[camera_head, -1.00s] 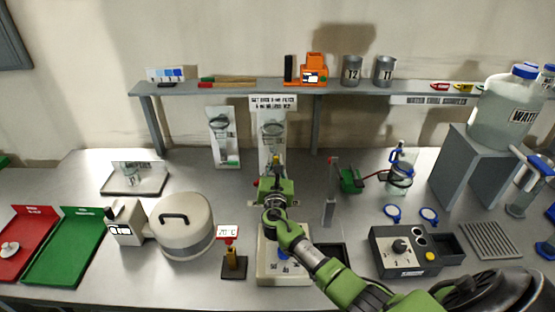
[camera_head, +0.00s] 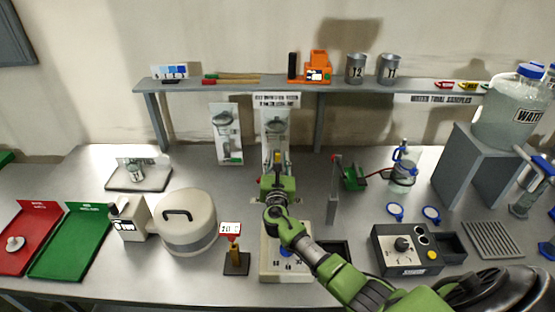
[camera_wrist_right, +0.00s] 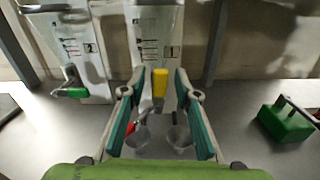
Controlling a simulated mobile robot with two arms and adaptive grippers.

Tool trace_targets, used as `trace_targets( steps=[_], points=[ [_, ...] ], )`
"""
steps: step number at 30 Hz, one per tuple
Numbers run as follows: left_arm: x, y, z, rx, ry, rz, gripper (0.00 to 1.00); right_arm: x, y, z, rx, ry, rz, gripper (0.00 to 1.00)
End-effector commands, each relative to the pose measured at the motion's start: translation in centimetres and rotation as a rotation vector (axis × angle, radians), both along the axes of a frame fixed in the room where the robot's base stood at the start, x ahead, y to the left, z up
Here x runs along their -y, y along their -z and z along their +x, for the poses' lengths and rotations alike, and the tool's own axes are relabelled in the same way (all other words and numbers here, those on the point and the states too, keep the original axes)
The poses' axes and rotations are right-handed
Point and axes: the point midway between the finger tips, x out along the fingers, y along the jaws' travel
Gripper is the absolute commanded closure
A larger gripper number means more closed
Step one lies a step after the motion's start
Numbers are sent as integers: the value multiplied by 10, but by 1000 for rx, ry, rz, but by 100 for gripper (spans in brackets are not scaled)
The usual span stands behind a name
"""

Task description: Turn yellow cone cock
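The yellow cone cock (camera_wrist_right: 159,83) is an upright yellow handle in front of the white panel marked 1 (camera_wrist_right: 172,18) in the right wrist view. It also shows as a small yellow spot in the head view (camera_head: 277,157), just beyond my right gripper (camera_head: 277,181). In the right wrist view my right gripper (camera_wrist_right: 160,76) is open, one finger on each side of the yellow handle. Gaps show on both sides, so the fingers look apart from it. A small red part (camera_wrist_right: 130,128) and clear glassware (camera_wrist_right: 180,138) show lower between the fingers. My left gripper is not in view.
A second white panel (camera_wrist_right: 97,35) with a green handle (camera_wrist_right: 73,91) stands to the left. A green block (camera_wrist_right: 285,122) sits to the right. A grey shelf (camera_head: 215,87) runs behind. A control box with a blue knob (camera_head: 284,252) lies under my right arm.

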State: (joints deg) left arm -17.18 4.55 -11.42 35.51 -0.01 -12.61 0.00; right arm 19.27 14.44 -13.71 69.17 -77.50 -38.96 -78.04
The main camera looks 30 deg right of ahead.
Motion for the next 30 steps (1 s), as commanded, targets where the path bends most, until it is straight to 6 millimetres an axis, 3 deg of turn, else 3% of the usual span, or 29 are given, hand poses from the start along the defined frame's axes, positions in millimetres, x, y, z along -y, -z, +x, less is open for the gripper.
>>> trace_targets(
  steps=[8,21,30],
  points=[
    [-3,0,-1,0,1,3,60,-6,0,-8,1,-1,2,71],
    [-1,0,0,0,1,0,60,-50,1,-81,-1,0,3,71],
    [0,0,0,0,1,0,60,-63,0,-102,0,0,0,71]
  ],
)
